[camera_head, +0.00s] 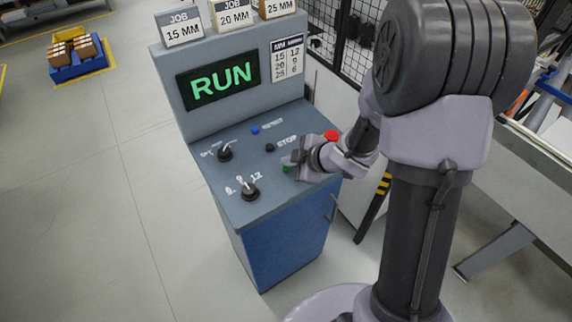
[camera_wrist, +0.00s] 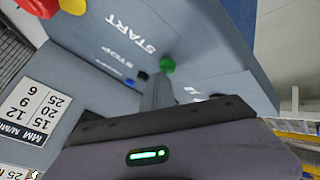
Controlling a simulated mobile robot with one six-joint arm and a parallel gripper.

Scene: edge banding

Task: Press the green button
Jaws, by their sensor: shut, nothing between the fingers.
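The green button (camera_head: 287,168) is on the sloped top of the control console, at its right front part, partly hidden by my gripper. It also shows in the wrist view (camera_wrist: 167,65), beside the START label. My gripper (camera_head: 290,160) is shut and empty, low over the panel, with its fingertips at the green button. In the wrist view the closed fingers (camera_wrist: 158,88) end just beside the button's edge. I cannot tell whether they touch it. The console screen (camera_head: 220,82) reads RUN in green.
A blue button (camera_head: 255,129), a black button (camera_head: 269,147) by STOP, and two black knobs (camera_head: 225,152) (camera_head: 250,192) are close by on the panel. A red button (camera_head: 331,135) stands behind my gripper.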

